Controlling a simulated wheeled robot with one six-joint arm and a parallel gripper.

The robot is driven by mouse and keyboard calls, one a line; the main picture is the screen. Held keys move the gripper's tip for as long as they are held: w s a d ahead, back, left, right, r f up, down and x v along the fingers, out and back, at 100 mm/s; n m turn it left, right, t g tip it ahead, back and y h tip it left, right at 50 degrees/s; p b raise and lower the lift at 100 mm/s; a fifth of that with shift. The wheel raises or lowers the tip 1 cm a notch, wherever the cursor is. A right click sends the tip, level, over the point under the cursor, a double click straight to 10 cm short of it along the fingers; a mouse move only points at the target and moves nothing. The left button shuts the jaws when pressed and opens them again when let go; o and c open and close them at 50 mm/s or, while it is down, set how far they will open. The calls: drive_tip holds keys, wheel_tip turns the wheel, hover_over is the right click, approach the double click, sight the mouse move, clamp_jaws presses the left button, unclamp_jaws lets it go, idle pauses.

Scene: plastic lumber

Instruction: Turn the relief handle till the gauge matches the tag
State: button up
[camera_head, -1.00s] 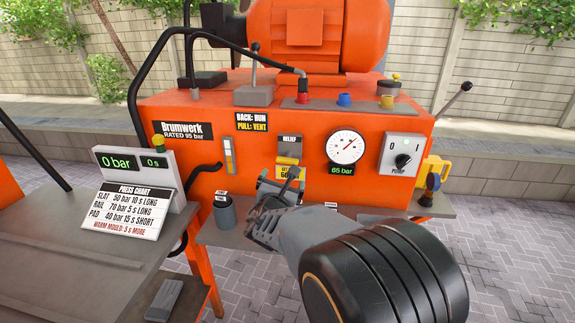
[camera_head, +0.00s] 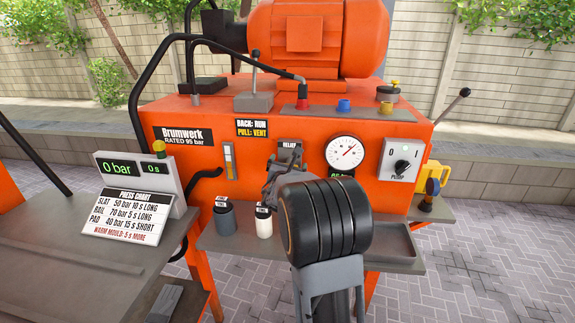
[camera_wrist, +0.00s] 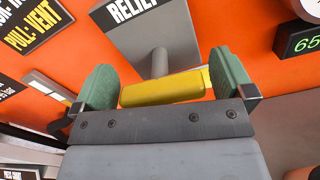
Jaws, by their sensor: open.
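The relief handle (camera_wrist: 165,89) is a yellow crossbar on a grey shaft in the wrist view, below the RELIEF label (camera_wrist: 140,15). My gripper (camera_wrist: 164,82) is open, its green fingers on either side of the crossbar, with a gap visible at least on the left. In the head view my gripper (camera_head: 282,170) hides the handle and the yellow tag. The round gauge (camera_head: 346,152) is right of the handle, needle toward upper right. Its green readout (camera_wrist: 307,44) shows 65 in the wrist view.
The pump switch (camera_head: 402,160) is right of the gauge. A grey cup (camera_head: 225,218) and a white cup (camera_head: 264,224) stand on the shelf below. The press chart (camera_head: 125,215) and its 0 bar display (camera_head: 118,168) are at the left.

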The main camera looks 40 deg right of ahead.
drive_tip(key=shift+w+d, duration=0.15)
drive_tip(key=shift+c, duration=0.5)
drive_tip(key=c, duration=0.7)
drive_tip(key=shift+c, duration=0.2)
drive_tip(key=shift+n, duration=0.3)
drive_tip(key=n, duration=0.3)
drive_tip(key=shift+b, duration=0.4)
drive_tip(key=n, duration=0.3)
drive_tip(key=shift+n, duration=0.4)
drive_tip(key=n, duration=0.4)
drive_tip(key=shift+p, duration=0.4)
drive_tip(key=shift+n+p, duration=0.35)
drive_tip(key=shift+n, duration=0.95)
